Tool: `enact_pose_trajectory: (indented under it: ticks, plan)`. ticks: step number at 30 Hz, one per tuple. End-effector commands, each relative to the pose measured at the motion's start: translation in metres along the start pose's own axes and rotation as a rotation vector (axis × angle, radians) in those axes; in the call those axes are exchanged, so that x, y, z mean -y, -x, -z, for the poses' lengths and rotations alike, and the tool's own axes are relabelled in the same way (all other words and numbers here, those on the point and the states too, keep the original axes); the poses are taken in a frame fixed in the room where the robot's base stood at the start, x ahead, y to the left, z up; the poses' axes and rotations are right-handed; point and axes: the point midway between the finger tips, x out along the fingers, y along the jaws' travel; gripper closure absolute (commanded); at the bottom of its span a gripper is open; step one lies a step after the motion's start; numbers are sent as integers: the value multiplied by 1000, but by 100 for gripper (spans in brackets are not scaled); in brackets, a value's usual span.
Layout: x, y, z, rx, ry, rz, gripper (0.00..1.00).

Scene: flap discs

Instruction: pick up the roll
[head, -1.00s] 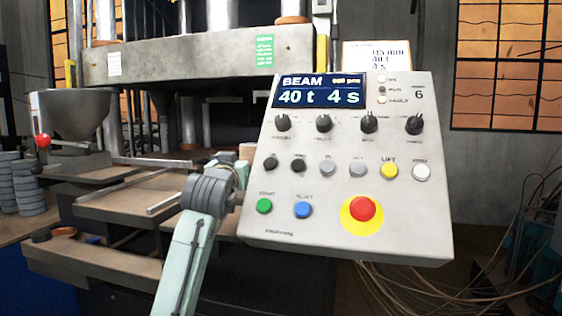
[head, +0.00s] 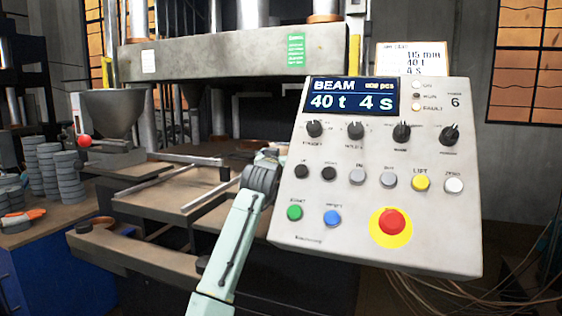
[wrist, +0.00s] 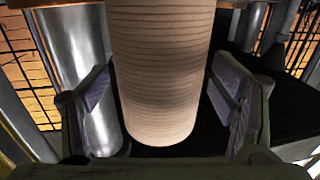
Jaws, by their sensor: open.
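A pale tan cylinder with fine bands, which looks like the roll (wrist: 165,112), fills the middle of the wrist view and runs out of its top edge. My gripper (wrist: 163,80) is open, with one finger on each side of the roll. Narrow dark gaps show between the roll and both fingers, so it is not clasped. In the head view, my arm reaches toward the press and its end is hidden behind the control panel (head: 350,225). I cannot make out the roll in the head view.
The panel stands close in front of my arm on the right. The press's beam (head: 240,55) spans above. A hopper (head: 110,115) and grey disc stacks (head: 68,175) are at the left. A shiny metal column (wrist: 80,85) stands beside my left finger in the wrist view.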

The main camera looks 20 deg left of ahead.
Motion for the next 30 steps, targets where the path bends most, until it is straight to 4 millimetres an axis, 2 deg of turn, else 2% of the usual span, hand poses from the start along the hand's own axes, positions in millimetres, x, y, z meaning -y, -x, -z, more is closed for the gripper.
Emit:
enact_pose_trajectory:
  ticks: [6,30]
  plan:
    - [0,0,-1,0,0,-1,22]
    - [0,0,-1,0,0,0,75]
